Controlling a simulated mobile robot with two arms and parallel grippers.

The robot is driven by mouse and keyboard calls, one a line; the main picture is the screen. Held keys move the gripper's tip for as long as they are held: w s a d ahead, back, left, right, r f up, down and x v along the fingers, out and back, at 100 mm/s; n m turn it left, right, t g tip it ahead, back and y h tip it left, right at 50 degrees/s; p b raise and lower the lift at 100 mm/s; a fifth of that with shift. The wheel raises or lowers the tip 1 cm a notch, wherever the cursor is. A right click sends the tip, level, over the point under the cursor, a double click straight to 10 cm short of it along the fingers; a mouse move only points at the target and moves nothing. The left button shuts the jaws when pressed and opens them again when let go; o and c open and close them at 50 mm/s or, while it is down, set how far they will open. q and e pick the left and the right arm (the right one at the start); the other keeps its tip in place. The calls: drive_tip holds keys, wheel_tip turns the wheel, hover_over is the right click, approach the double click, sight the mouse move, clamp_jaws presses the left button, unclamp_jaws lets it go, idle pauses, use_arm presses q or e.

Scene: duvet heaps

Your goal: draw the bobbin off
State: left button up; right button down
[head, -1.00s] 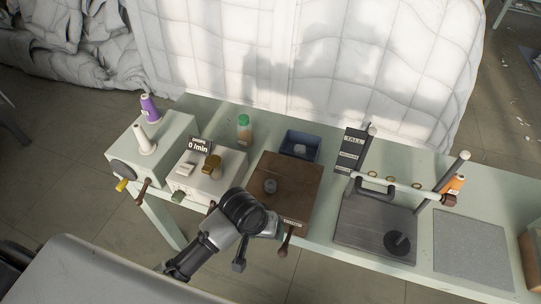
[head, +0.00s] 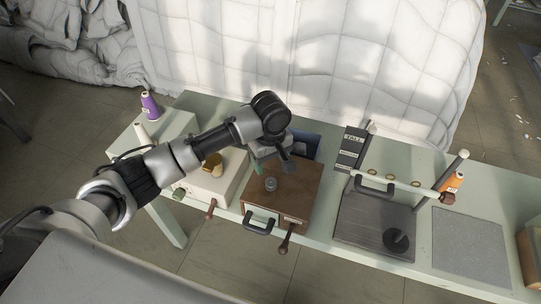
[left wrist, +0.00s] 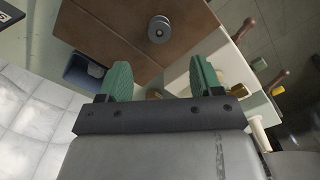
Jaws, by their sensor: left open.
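The bobbin (head: 270,184), a small grey spool, sits on top of the brown wooden block (head: 300,194). In the left wrist view the bobbin (left wrist: 159,29) is seen end-on, beyond my fingertips and roughly centred between them. My left gripper (head: 268,163) is over the back part of the block, behind the bobbin in the head view and apart from it. Its green fingers (left wrist: 161,74) are spread with nothing between them. Whether a spindle runs through the bobbin cannot be told. My right gripper is not in view.
A dark blue bin (head: 306,146) stands behind the block. A white box (head: 205,185) with knobs is to the left. A dark handle (head: 259,227) is at the block's front. A grey plate with a bar frame (head: 372,232) and an orange spool (head: 455,181) are to the right.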

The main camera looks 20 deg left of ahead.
sight(270, 182)
use_arm(q)
wheel_tip(270, 182, down, 9)
drive_tip(key=shift+f+p, duration=0.15)
drive_tip(key=shift+p, duration=0.2)
drive_tip(key=c, duration=1)
drive_tip(key=shift+r+p, duration=2.3)
drive_tip(key=shift+p, duration=0.55)
